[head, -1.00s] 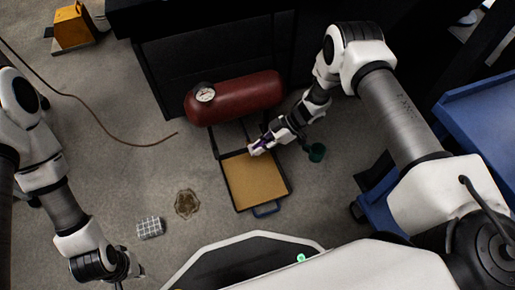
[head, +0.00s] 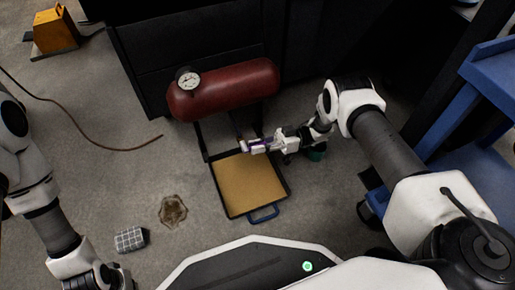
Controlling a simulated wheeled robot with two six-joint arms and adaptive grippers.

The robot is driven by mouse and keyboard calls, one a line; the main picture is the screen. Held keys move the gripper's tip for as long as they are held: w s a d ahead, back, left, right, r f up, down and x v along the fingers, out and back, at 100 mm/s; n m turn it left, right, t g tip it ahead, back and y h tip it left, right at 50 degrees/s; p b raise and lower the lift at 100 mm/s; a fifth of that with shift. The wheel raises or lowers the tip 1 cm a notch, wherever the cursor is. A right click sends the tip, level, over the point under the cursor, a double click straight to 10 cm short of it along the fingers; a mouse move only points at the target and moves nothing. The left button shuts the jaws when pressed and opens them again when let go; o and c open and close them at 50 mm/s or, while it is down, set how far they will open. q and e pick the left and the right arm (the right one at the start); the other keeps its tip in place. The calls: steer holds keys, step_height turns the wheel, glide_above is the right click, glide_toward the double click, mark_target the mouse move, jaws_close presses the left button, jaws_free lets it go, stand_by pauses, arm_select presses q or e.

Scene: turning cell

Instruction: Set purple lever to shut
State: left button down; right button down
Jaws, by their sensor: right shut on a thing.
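The purple lever (head: 242,142) sits below the red tank (head: 225,92), above the far edge of a tray. My right gripper (head: 254,147) is shut on the purple lever, and its fingers hide much of it. How far the lever is turned is hard to tell at this size. My left gripper is out of view; only part of the left arm shows at the lower left.
A tray with a tan bottom (head: 246,188) and a blue handle lies on the floor under the tank. A dark green cup (head: 316,154) is partly behind my right arm. A gray checkered block (head: 131,239) and a brown stain (head: 173,211) lie left. A blue cart (head: 447,128) stands right.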

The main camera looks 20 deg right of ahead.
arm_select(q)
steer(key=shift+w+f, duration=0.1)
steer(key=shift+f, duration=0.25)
arm_select(e)
steer(key=shift+f+y, duration=0.15)
steer(key=shift+y, duration=0.25)
steer(key=c, duration=1.2)
jaws_free()
step_height(320, 180, up, 10)
